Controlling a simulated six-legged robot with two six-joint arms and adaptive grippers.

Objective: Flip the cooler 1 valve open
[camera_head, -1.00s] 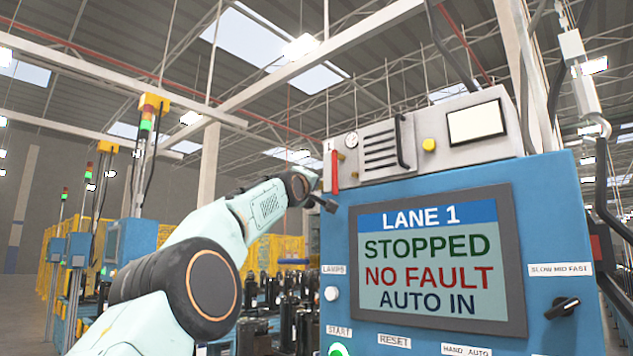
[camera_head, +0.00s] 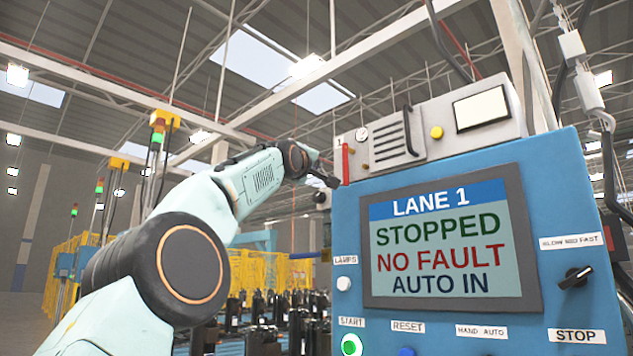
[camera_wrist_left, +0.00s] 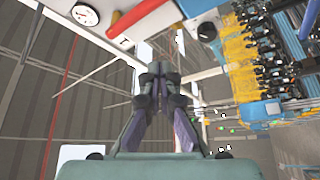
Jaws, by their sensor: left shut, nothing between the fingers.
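The cooler 1 valve shows as a red lever (camera_head: 346,163) on the left front of the grey cooler box, under a small "1" mark. It stands upright in the head view. In the left wrist view the red lever (camera_wrist_left: 143,17) runs across the top, beside a round gauge (camera_wrist_left: 85,14). My left gripper (camera_head: 331,181) is just left of the lever's lower end, with a visible gap in the wrist view. Its fingers (camera_wrist_left: 158,70) are closed together and empty. My right gripper is not in view.
The grey cooler box (camera_head: 436,170) sits on the blue cabinet (camera_head: 545,200). The cabinet's screen (camera_head: 440,235) reads LANE 1, STOPPED, NO FAULT, AUTO IN. A green start button (camera_head: 351,344) and a black selector (camera_head: 575,277) are on its face. Yellow fencing (camera_head: 245,270) stands behind.

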